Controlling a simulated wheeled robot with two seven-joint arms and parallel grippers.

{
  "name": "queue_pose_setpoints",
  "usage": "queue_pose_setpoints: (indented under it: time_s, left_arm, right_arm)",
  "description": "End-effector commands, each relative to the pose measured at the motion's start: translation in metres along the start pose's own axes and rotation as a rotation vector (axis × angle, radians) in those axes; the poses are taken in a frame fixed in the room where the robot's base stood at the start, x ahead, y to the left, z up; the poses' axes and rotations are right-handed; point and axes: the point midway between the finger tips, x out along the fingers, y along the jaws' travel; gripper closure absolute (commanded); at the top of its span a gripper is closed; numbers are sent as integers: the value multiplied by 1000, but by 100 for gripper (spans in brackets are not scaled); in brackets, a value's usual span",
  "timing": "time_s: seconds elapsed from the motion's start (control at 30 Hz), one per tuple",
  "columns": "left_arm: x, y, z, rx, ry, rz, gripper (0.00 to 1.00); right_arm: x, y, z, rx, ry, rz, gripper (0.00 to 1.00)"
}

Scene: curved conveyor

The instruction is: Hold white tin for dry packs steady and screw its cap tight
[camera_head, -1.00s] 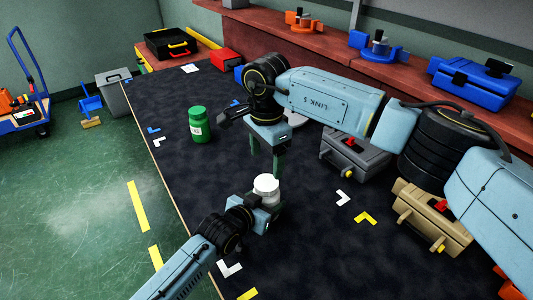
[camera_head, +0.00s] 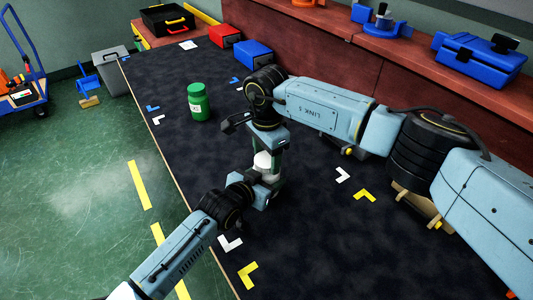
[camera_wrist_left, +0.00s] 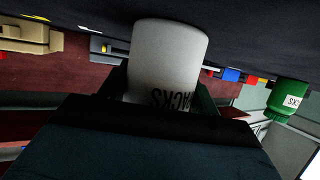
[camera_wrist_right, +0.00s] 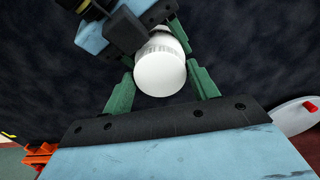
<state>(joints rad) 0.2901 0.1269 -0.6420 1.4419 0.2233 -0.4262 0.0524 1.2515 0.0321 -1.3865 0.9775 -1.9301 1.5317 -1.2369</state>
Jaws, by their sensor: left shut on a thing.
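The white tin (camera_wrist_left: 165,60) is gripped between the fingers of my left gripper (camera_wrist_left: 160,95), with part of its dark "PACKS" lettering showing upside down in the left wrist view. In the head view, my left gripper (camera_head: 267,190) holds it over the dark table. The tin's white cap (camera_wrist_right: 160,73) is on top, facing the right wrist camera. My right gripper (camera_wrist_right: 162,88) points down over it, its green fingers apart on either side of the cap. It looks open, with a slight gap beside the cap. In the head view, my right gripper (camera_head: 267,160) partly hides the cap.
A green tin (camera_head: 198,103) stands upright on the dark table (camera_head: 330,240), left of the grippers. Red (camera_head: 224,36) and blue (camera_head: 253,54) boxes sit by the table's far side. Yellow and white corner marks lie on the table. The near table surface is clear.

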Motion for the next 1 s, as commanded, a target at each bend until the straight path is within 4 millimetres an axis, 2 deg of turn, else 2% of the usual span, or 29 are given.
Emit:
queue_pose_setpoints:
  time_s: [0.03,0.23,0.37,0.6,0.9,0.93,1.0]
  left_arm:
    - [0,0,0,0,-1,0,100]
    - [0,0,0,0,-1,0,100]
    - [0,0,0,0,-1,0,100]
    - [0,0,0,0,-1,0,100]
    - [0,0,0,0,-1,0,100]
    - [0,0,0,0,-1,0,100]
    - [0,0,0,0,-1,0,100]
  right_arm:
    - [0,0,0,0,0,0,48]
    - [0,0,0,0,0,0,73]
    - [0,0,0,38,0,0,74]
    - [0,0,0,271,1,0,74]
    - [0,0,0,298,1,0,74]
    - [0,0,0,298,1,0,45]
    - [0,0,0,298,1,0,36]
